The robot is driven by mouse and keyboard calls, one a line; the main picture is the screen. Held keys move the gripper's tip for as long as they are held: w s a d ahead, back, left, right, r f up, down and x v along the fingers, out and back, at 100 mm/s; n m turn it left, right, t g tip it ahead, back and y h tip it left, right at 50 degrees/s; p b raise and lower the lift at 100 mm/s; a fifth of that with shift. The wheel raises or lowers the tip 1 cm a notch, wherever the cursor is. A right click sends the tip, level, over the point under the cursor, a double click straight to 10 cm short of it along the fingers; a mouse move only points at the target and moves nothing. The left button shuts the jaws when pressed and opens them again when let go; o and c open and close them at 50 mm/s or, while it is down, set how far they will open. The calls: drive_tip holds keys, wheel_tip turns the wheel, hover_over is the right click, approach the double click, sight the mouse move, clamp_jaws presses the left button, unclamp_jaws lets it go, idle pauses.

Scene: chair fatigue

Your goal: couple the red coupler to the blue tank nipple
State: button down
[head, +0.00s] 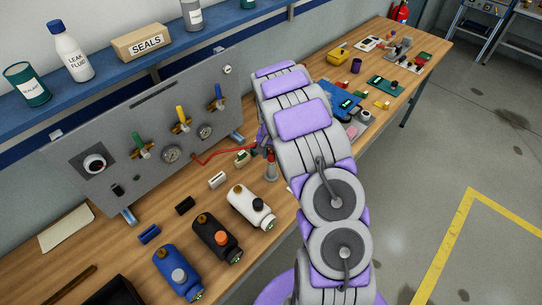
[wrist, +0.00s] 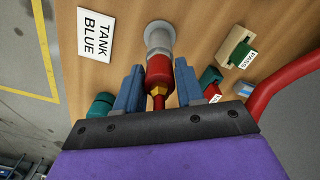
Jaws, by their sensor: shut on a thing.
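In the wrist view my gripper (wrist: 160,76) has its two blue-grey fingers on either side of the red coupler (wrist: 159,70), shut on it. A brass part shows at the coupler's near end. The coupler's far end meets a grey cylindrical nipple (wrist: 159,38) and lines up with it; I cannot tell whether it is locked on. A white "TANK BLUE" label (wrist: 95,34) lies left of the nipple. In the head view the red coupler (head: 271,155) shows above a grey stand (head: 271,172), beside my arm, which hides most of the gripper.
A red hose (wrist: 285,80) curves along the right in the wrist view. A "PASS" tag holder (wrist: 236,48) stands near it.

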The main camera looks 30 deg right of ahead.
drive_tip(key=shift+r, duration=0.15)
drive_tip(key=shift+r, duration=1.45)
drive_tip(key=shift+r, duration=0.1)
drive_tip(key=shift+r+p, duration=0.6)
drive_tip(key=shift+r, duration=1.3)
